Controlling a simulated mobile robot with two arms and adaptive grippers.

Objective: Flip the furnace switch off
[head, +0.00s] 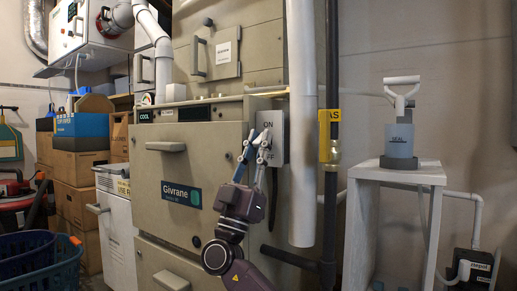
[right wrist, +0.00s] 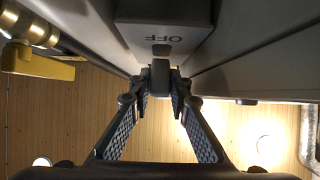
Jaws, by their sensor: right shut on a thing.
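The furnace switch is a grey box (head: 280,125) on the side of the beige furnace (head: 175,165), with ON printed near its top. My right gripper (head: 262,147) reaches up from below to the front of the box, and its fingers cover part of it. In the right wrist view, the box (right wrist: 165,12) shows the word OFF upside down. A small dark switch lever (right wrist: 160,74) sits between the fingertips of my right gripper (right wrist: 160,90), which is shut on it. The lever is hard to make out in the head view. My left gripper is not in view.
A white pipe (head: 301,130) and a dark gas pipe with a yellow tag (head: 330,122) run vertically just right of the switch. A white stand (head: 395,172) is farther right. Boxes (head: 80,165) and a blue basket (head: 45,262) are at the left.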

